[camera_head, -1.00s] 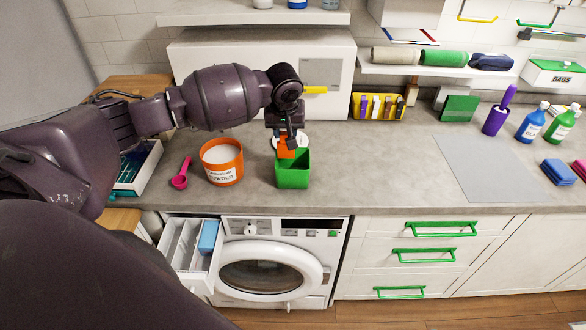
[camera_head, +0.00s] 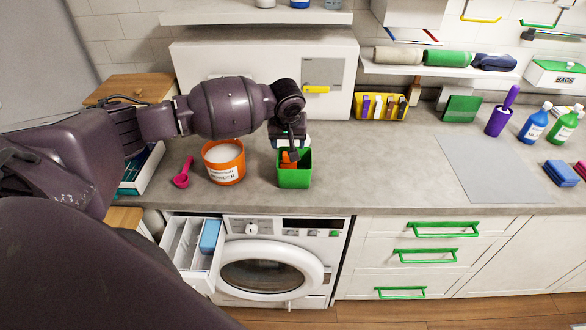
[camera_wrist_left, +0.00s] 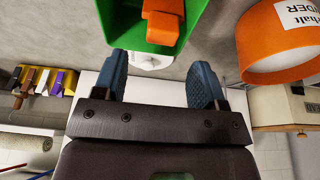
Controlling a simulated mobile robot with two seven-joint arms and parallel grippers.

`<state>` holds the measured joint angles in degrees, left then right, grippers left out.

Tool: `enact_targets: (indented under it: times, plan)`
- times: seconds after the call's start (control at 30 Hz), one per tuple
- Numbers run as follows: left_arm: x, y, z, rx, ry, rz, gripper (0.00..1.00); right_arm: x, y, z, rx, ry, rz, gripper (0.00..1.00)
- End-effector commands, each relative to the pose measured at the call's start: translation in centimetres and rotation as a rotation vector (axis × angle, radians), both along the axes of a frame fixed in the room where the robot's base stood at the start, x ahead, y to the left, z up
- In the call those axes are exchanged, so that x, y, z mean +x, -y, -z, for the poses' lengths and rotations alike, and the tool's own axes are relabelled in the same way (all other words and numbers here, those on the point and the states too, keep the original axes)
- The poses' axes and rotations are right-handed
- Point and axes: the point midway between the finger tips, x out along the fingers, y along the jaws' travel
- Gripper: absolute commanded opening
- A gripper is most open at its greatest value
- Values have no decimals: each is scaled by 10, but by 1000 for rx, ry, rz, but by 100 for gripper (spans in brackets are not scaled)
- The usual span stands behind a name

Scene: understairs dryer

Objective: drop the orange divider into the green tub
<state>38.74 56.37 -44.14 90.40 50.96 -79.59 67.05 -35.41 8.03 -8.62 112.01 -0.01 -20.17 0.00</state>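The green tub (camera_head: 294,179) stands on the grey worktop, and its wall also shows at the top of the left wrist view (camera_wrist_left: 194,14). The orange divider (camera_head: 288,163) is at the tub's opening, leaning within its outline; in the left wrist view the divider (camera_wrist_left: 163,22) shows over the green. How deep it sits is hidden. My left gripper (camera_head: 291,146) is just above and behind the tub. Its two blue-grey fingers (camera_wrist_left: 160,68) are spread apart, with nothing between them. My right gripper is not in view.
An orange powder tub (camera_head: 224,163) and a pink scoop (camera_head: 182,174) stand left of the green tub. A white round item (camera_wrist_left: 152,61) sits behind it. A yellow basket (camera_head: 380,107) is at the back.

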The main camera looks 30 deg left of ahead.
Motion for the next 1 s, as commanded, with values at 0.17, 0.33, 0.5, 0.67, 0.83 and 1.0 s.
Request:
enact_targets:
  times: [0.17,0.33,0.5,0.67,0.83,1.0]
  plan:
    - [0,0,0,0,0,0,65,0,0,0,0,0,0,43]
    - [-1,1,-5,-1,2,1,65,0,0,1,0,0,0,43]
    - [-7,4,-27,1,3,2,65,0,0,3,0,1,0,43]
    - [-14,9,-55,0,3,2,65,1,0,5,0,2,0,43]
    - [-21,13,-82,0,2,3,65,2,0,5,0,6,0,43]
    - [-26,16,-98,0,1,0,65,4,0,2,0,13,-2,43]
